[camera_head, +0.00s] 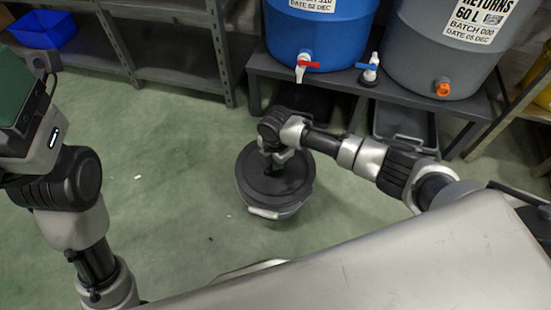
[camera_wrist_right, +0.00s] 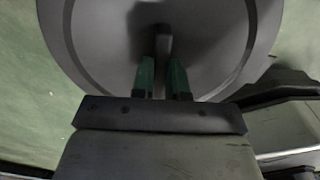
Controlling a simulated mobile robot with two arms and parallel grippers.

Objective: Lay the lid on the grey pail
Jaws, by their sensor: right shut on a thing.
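The dark grey round lid (camera_head: 293,182) is over the mouth of the grey pail (camera_head: 284,212), which stands on the floor. The lid looks nearly centred and about level; I cannot tell whether it touches the rim all round. My right gripper (camera_head: 272,158) is above the lid, shut on its raised handle. In the right wrist view the green fingers of the right gripper (camera_wrist_right: 162,80) are at the lid's handle (camera_wrist_right: 162,42), and the lid (camera_wrist_right: 95,45) hides the pail. My left gripper (camera_head: 22,100) is partly in view at the left edge; its jaw opening does not show.
A blue drum (camera_head: 322,30) and a grey drum (camera_head: 425,50) with taps stand on a low rack (camera_head: 330,80) behind the pail. Grey shelving (camera_head: 170,65) with a blue bin (camera_head: 42,29) is at back left. Green floor around the pail is mostly clear.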

